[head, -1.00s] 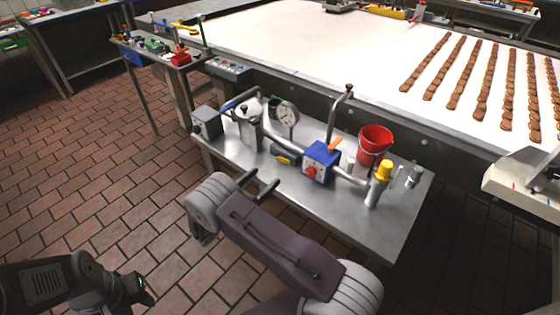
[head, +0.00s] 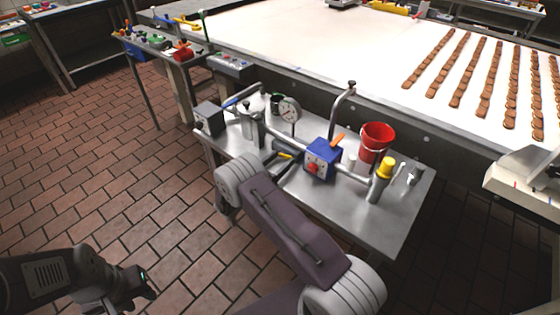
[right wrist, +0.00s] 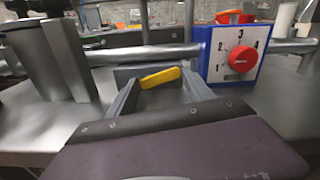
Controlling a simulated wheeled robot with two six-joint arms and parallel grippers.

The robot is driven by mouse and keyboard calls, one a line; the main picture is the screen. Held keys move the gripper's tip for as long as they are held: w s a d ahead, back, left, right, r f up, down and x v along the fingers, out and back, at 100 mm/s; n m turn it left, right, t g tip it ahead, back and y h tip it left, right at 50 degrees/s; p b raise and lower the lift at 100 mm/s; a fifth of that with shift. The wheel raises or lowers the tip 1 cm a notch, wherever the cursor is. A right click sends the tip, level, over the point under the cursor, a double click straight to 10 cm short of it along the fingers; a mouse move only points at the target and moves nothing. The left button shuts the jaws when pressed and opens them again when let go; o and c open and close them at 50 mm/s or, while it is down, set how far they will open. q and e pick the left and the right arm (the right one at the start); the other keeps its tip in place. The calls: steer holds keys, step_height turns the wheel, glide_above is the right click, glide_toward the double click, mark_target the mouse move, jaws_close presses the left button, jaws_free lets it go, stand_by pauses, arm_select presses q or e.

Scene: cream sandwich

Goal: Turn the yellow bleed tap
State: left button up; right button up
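The yellow bleed tap (head: 285,156) is a small yellow lever low on the pipework, left of the blue dial box (head: 322,159). In the right wrist view the yellow lever (right wrist: 160,77) lies slightly tilted, between the fingertips in the picture. My right gripper (right wrist: 158,92) is open, its two grey fingers apart on either side of the lever. I cannot tell whether they touch it. In the head view the right gripper (head: 281,165) reaches over the steel bench and partly hides the tap's surroundings. My left gripper (head: 146,282) hangs over the floor at lower left, away from the bench.
The steel bench (head: 385,225) also carries a red bucket (head: 376,140), a yellow-capped cylinder (head: 380,185), a gauge (head: 290,110) and a grey box (head: 209,118). A pipe (right wrist: 150,53) runs behind the tap. The conveyor with biscuit rows lies behind.

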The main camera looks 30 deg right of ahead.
steer(key=shift+f+m+b, duration=0.4)
steer(key=shift+m+b, duration=0.45)
steer(key=shift+m, duration=0.15)
steer(key=shift+m+b, duration=0.3)
steer(key=shift+m, duration=0.4)
steer(key=o, duration=1.3)
steer(key=shift+o, duration=0.2)
steer(key=shift+a, duration=0.1)
steer(key=v, duration=0.9)
